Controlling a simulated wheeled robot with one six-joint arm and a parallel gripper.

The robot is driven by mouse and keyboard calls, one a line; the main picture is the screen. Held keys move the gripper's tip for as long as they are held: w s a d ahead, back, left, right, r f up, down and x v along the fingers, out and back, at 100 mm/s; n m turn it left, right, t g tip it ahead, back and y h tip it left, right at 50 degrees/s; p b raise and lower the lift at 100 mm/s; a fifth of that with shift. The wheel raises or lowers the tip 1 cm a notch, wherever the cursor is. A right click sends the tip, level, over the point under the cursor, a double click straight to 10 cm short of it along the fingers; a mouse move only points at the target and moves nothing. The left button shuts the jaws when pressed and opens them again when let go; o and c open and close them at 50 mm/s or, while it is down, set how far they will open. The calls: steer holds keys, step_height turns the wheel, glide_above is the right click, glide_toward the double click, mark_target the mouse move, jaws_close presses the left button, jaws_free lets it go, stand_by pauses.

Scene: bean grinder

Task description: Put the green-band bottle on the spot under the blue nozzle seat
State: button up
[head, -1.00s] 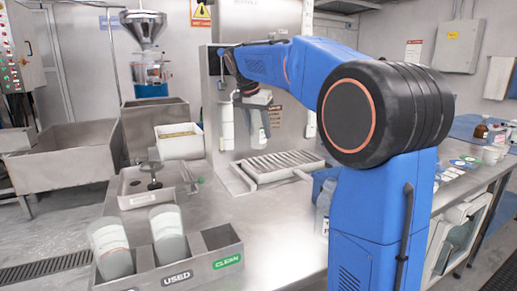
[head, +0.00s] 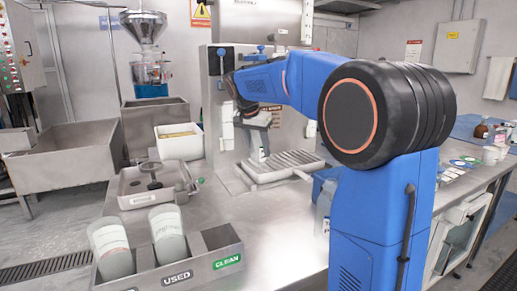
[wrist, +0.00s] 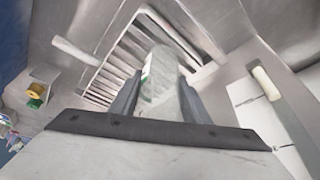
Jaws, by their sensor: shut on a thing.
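My gripper (wrist: 158,103) is shut on a pale grey-white bottle (wrist: 163,75), with a dark finger on each side of it. A bit of green shows on the bottle's left side in the wrist view. In the head view the bottle (head: 258,150) hangs below my arm's end, in front of the machine panel and close to the slatted metal tray. I cannot tell whether it touches anything. Blue fittings (head: 261,49) show on the panel above; I cannot tell which is the blue nozzle seat. The spot under it cannot be made out.
The slatted tray (head: 282,166) lies at the panel's foot. A white upright cylinder (head: 227,136) is left of the bottle. A rack marked USED and CLEAN (head: 200,262) holds two pale containers at the front. A shallow metal box (head: 150,190) and white bin (head: 180,142) stand left.

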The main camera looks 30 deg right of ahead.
mark_target(255, 134)
steer(key=o, duration=1)
steer(key=shift+f, duration=0.1)
steer(key=v, duration=1.2)
steer(key=shift+w+d, duration=0.1)
steer(key=shift+w, duration=0.05)
